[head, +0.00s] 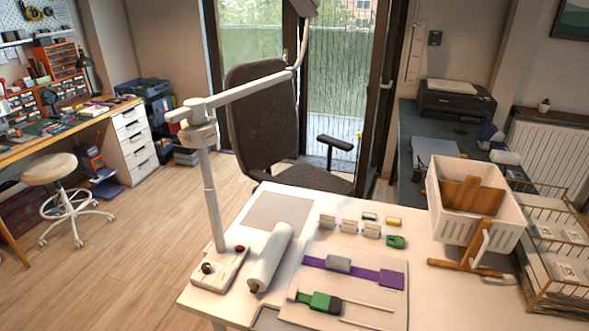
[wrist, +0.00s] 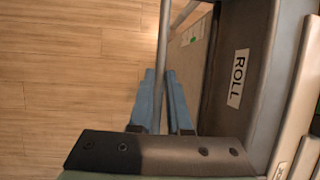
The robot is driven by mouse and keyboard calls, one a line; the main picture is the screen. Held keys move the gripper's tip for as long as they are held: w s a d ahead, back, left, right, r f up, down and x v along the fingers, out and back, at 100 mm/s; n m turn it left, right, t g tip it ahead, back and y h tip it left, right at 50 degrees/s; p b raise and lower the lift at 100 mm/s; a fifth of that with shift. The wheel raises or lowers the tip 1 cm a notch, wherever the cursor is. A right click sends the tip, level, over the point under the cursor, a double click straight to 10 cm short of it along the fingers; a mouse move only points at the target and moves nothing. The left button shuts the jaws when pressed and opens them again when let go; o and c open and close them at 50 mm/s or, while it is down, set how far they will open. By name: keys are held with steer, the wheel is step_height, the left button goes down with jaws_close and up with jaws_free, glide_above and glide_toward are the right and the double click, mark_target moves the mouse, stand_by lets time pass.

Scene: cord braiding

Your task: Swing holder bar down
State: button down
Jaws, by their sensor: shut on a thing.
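In the wrist view, a thin grey bar (wrist: 164,45), which looks like the holder bar, runs from the top edge down between my fingers. My gripper (wrist: 162,75) has two blue fingers, one on each side of the bar, shut on it. The bar's lower part is hidden behind the gripper body. A dark grey housing labelled ROLL (wrist: 237,78) stands just right of the fingers, apart from them. I cannot make out the bar or my gripper in the head view.
Wooden floor (wrist: 75,65) fills the left of the wrist view. In the head view, a white table (head: 322,190) carries a white roll (head: 270,258), a board with purple and green tools, and a white basket (head: 451,217). A pale jointed stand (head: 211,190) rises at its left.

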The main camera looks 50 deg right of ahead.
steer(key=s+a+f+n+t+h+b, duration=0.1)
steer(key=h+b, duration=0.6)
steer(key=b, duration=0.8)
steer(key=s+a+f+n+t+h+b, duration=0.1)
steer(key=a+f+n+t+h+b, duration=0.3)
steer(key=b, duration=1.2)
step_height(320, 180, down, 4)
steer(key=a+t+h, duration=0.1)
steer(key=t+h, duration=0.2)
steer(key=t, duration=0.1)
steer(key=shift+s+t+h, duration=0.25)
steer(key=shift+t+h, duration=0.05)
steer(key=shift+h, duration=0.1)
steer(key=shift+b, duration=0.3)
